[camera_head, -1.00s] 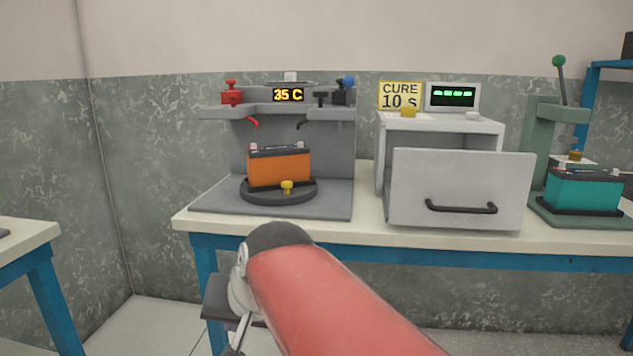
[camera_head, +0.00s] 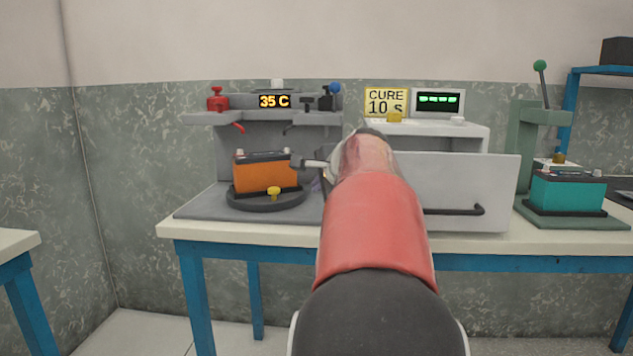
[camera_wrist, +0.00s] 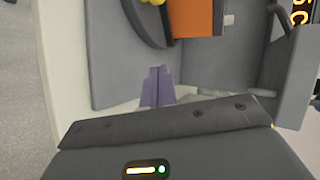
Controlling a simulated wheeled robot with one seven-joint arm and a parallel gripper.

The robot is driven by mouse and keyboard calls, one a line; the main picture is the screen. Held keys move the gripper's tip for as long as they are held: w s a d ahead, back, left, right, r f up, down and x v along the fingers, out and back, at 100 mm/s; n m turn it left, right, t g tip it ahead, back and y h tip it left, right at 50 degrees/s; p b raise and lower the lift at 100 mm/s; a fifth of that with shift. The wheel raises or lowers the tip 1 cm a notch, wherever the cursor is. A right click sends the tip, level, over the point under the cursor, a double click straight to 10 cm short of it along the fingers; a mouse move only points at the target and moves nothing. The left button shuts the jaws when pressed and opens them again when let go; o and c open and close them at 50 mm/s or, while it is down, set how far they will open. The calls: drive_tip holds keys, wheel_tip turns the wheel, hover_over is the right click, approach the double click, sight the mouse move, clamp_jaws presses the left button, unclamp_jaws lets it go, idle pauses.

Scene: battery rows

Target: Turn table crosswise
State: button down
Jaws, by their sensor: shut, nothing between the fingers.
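The round black turntable (camera_head: 237,202) sits on the grey plate of the station at the left of the bench. A yellow knob (camera_head: 274,192) is on its front rim. An orange battery (camera_head: 262,178) with a dark top stands on it, its broad side facing me. In the wrist view the turntable's dark rim (camera_wrist: 133,14), the yellow knob (camera_wrist: 152,2) and the orange battery (camera_wrist: 190,18) show at the top. My gripper (camera_wrist: 158,72) has its purple fingers together and empty, apart from the turntable. In the head view my arm mostly hides it, right of the battery.
Red and black clamps hang above the turntable beside a "35 C" display (camera_head: 274,101). A white oven with a grey handled door (camera_head: 465,185) stands to the right. A green press (camera_head: 524,150) with a teal battery (camera_head: 566,193) is further right. The plate's left front is clear.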

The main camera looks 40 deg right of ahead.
sight(302, 188)
drive_tip(key=x, duration=0.2)
drive_tip(key=r+x, duration=0.1)
drive_tip(key=x, duration=0.2)
drive_tip(key=p+x, duration=0.1)
drive_tip(key=x, duration=0.1)
drive_tip(key=shift+w+d, duration=0.2)
drive_tip(key=shift+w, duration=0.35)
drive_tip(key=shift+w+d, duration=0.15)
drive_tip(key=shift+w, duration=0.35)
drive_tip(key=shift+d, duration=0.2)
